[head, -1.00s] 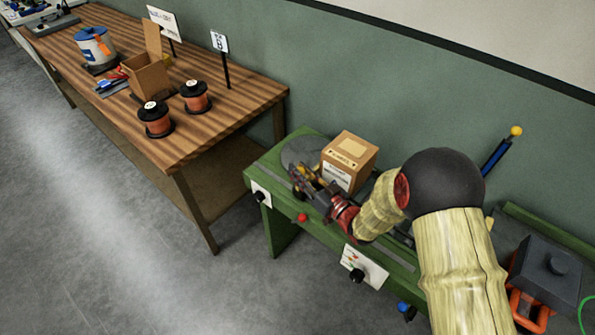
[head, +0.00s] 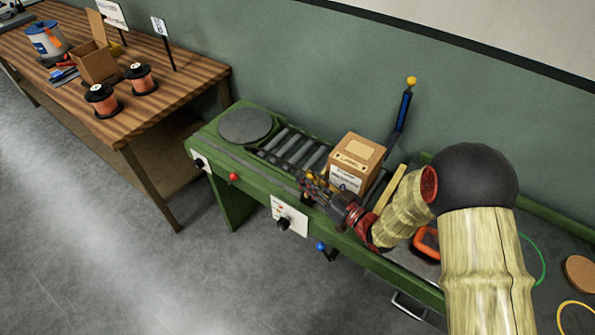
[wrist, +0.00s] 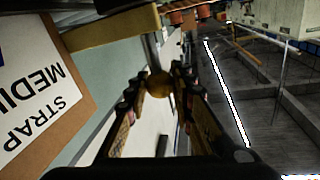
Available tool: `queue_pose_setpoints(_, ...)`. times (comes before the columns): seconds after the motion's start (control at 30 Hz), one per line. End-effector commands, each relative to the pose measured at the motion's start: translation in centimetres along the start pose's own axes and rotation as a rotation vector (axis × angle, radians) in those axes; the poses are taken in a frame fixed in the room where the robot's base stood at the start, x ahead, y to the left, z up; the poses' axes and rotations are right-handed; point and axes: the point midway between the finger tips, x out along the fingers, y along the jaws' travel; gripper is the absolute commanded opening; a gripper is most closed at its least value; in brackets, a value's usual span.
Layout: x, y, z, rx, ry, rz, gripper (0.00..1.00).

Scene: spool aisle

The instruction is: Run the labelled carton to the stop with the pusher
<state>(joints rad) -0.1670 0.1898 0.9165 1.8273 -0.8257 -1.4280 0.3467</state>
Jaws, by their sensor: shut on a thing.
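The labelled carton (head: 358,150) is a brown box on the rollers (head: 292,145) of the green bench, with a white label on its front. In the wrist view the carton (wrist: 45,85) is close at left, its label reading "STRAP" and "MEDI…" upside down. My gripper (head: 310,183) is at the carton's front left, shut on a round brass-coloured knob (wrist: 159,85) between its fingertips. A yellow bar (wrist: 112,32) lies just past the carton's far end in the wrist view. Another yellow bar (head: 391,187) stands to the carton's right, partly hidden by my arm.
A grey round plate (head: 245,125) is at the bench's left end. A blue lever (head: 402,110) with a yellow ball rises behind the carton. The front edge carries a red knob (head: 234,177) and a blue knob (head: 321,246). A wooden table (head: 160,100) stands at left.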

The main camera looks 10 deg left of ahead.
Motion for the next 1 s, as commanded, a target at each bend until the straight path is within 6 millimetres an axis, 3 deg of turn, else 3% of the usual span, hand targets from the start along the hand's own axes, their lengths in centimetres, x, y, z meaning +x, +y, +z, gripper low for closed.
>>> queue_pose_setpoints(0.1, -2.0, 0.5, -0.2, 0.000, 0.001, 0.005, 0.00)
queue_pose_setpoints(0.3, -3.9, 0.8, -0.2, -0.001, 0.000, 0.002, 0.00)
queue_pose_setpoints(0.77, -4.5, 0.9, -0.2, -0.002, 0.001, 0.001, 0.00)
queue_pose_setpoints(0.8, -4.5, 0.9, -0.2, -0.002, 0.001, 0.001, 0.24)
queue_pose_setpoints(1.0, -4.5, 0.9, -0.2, -0.002, 0.001, 0.001, 0.36)
